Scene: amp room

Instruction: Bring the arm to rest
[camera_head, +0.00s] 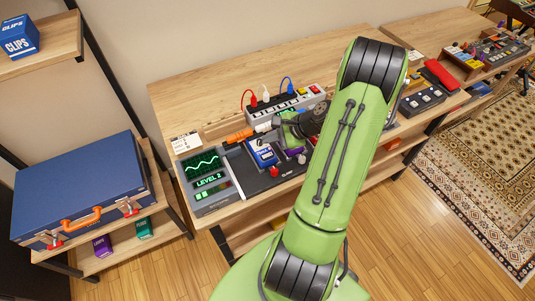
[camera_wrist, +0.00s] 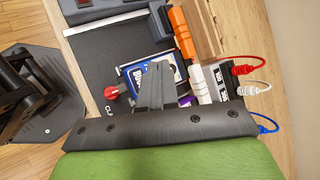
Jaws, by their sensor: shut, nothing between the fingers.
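My green arm (camera_head: 345,150) reaches over the workbench (camera_head: 210,85) and hides part of it. My gripper (camera_wrist: 152,88) shows in the wrist view as narrow grey fingers close together, with nothing seen between them. It is over the blue pedal (camera_wrist: 133,76) and hides part of it; I cannot tell the height of the gap. In the head view the gripper end is mostly hidden by the arm, just right of the blue pedal (camera_head: 262,153).
A blue case (camera_head: 80,185) sits on the left shelf. More gear (camera_head: 425,98) stands right. Open floor (camera_head: 400,245) lies in front.

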